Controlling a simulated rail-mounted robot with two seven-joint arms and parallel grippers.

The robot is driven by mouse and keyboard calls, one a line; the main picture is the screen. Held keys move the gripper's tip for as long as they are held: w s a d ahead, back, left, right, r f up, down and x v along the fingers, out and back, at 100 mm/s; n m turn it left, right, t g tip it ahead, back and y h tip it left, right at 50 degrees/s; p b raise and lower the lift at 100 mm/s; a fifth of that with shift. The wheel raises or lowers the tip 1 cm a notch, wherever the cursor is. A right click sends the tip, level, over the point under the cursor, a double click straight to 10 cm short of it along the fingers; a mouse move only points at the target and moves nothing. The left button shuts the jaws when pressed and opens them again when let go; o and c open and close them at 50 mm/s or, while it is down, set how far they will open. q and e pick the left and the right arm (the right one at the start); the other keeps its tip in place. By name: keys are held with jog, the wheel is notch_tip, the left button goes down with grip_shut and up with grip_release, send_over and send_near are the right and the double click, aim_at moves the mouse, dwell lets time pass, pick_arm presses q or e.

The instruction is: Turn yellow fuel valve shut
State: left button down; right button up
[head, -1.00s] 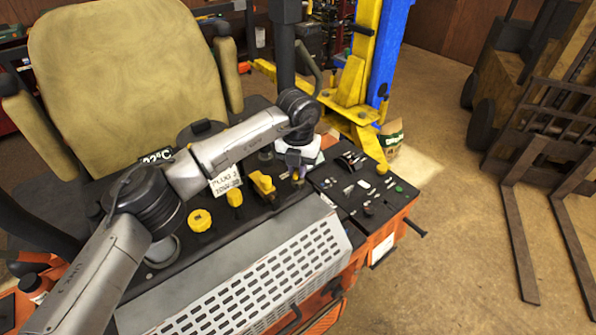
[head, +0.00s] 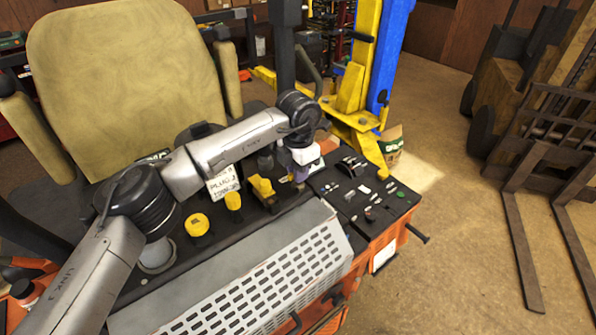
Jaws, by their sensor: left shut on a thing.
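My left gripper (head: 299,178) reaches down to the black control panel (head: 330,190) of the orange mower, just right of a yellow lever-shaped handle (head: 262,187). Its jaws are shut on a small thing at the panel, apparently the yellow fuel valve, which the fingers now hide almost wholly. Two other yellow knobs, one round (head: 197,224) and one narrower (head: 233,201), stand in a row to the left, apart from the gripper. My right gripper is not in view.
A tan seat (head: 125,75) stands behind the panel. A white label (head: 223,183) is partly behind my arm. A perforated grey cover (head: 260,275) lies in front. A yellow and blue lift post (head: 375,70) stands behind, with a forklift (head: 530,120) at right beyond open floor.

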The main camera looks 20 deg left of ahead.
pick_arm(q)
jog(key=shift+r, duration=0.1)
dwell(0.4)
jog(key=c, duration=1.1)
grip_release()
jog(key=shift+c, duration=0.2)
notch_tip(320, 180, up, 14)
jog(key=b, duration=0.2)
